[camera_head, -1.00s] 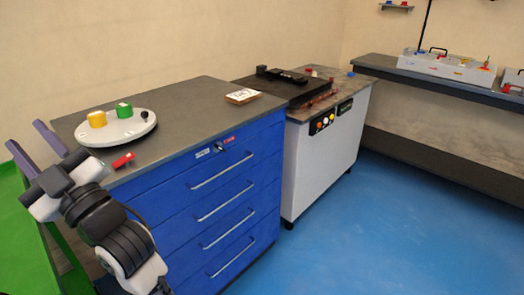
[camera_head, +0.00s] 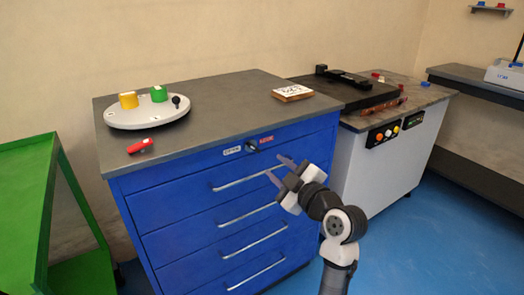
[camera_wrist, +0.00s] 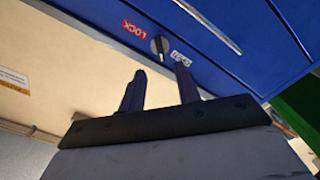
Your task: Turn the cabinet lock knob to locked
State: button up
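The lock knob (camera_head: 251,146) is a small dark round knob on the top front panel of the blue cabinet (camera_head: 160,212). In the head view a white label (camera_head: 232,151) is at its left and a red label (camera_head: 266,140) at its right. In the wrist view the knob (camera_wrist: 159,46) shows a pale mark, with the red LOCK label (camera_wrist: 134,29) at its left and the white label (camera_wrist: 181,58) at its right. My gripper (camera_head: 273,165) is open and empty, in front of the cabinet near the knob. Its fingertips (camera_wrist: 160,71) appear apart from the knob.
Drawer handles (camera_head: 243,181) stick out below the knob. On the cabinet top are a round white tray (camera_head: 128,117), a red-handled item (camera_head: 140,145) and a small framed card (camera_head: 292,92). A white machine (camera_head: 372,177) stands right, a green cart (camera_head: 25,190) left. Blue floor is open in front.

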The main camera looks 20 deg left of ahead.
aim_at(257, 150)
jog(key=p+x, duration=0.1)
jog(key=x, duration=0.9)
jog(key=shift+d, duration=0.1)
jog(key=shift+c, duration=0.2)
grip_shut()
